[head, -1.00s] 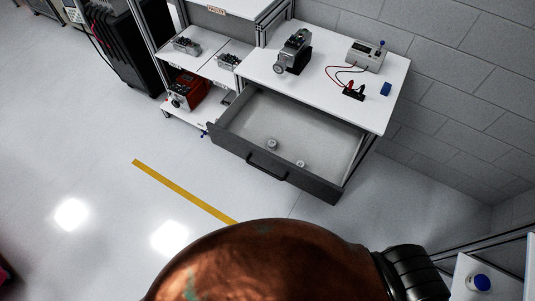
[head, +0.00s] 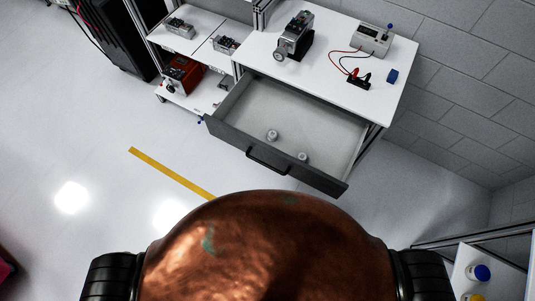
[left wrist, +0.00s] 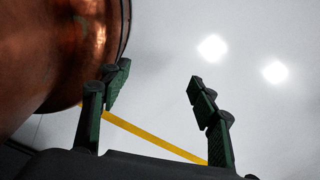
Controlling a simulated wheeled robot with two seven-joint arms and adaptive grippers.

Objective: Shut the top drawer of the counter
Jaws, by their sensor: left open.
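The counter (head: 338,75) stands at the upper right of the head view, with a white top. Its top drawer (head: 225,133) is pulled out towards me, with a dark front and a dark bar handle (head: 266,160). Two small pale round items (head: 272,135) lie inside the drawer. My left gripper (left wrist: 158,90) shows only in the left wrist view. Its green-padded fingers are apart with nothing between them, above bare floor, away from the drawer. My right gripper is in neither view.
On the counter are a grey machine (head: 294,38), a meter box (head: 370,40) with leads and a blue block (head: 392,76). A shelf (head: 197,51) with devices stands to the left. A side table (head: 509,258) with bottles is at lower right. The floor before the drawer is clear.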

